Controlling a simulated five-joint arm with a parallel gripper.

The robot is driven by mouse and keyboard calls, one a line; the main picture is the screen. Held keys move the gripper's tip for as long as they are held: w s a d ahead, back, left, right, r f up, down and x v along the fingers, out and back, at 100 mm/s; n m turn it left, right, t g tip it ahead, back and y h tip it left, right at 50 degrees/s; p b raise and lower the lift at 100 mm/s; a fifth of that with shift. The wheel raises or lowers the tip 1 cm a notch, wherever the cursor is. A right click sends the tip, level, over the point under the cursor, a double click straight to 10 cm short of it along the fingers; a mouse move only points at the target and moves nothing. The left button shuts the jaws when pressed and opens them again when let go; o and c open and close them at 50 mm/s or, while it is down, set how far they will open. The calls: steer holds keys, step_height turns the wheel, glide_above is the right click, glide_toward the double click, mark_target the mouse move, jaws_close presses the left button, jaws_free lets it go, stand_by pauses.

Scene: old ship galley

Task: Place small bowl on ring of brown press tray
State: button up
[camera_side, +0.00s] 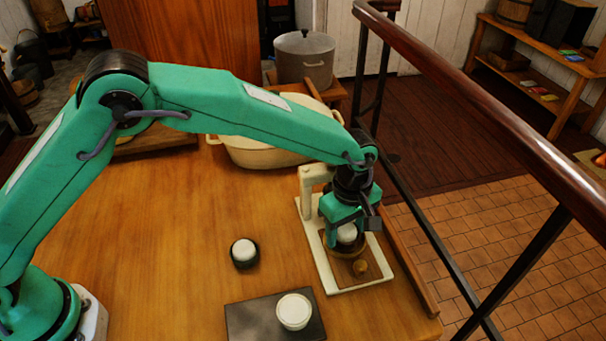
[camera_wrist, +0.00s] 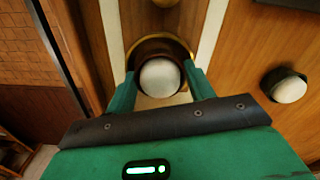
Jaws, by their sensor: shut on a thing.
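My gripper (camera_side: 345,232) is shut on a small bowl with a rounded white top (camera_side: 347,234). In the wrist view the bowl (camera_wrist: 160,78) sits between the green fingers of my gripper (camera_wrist: 161,88). The fingers partly hide the bowl in the side view.
A dark cup with a white top (camera_side: 244,253) stands on the table, left of the tray. A white round dish (camera_side: 294,311) rests on a dark board (camera_side: 252,321) in front. A large cream basin (camera_side: 255,153) stands behind. A wooden edge rail (camera_side: 411,270) borders the tray's right.

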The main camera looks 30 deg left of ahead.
steer(key=shift+f, duration=0.3)
steer(key=shift+f, duration=0.35)
steer(key=o, duration=1)
steer(key=shift+s+a+f, duration=0.1)
step_height(320, 180, up, 14)
steer(key=shift+f, duration=0.1)
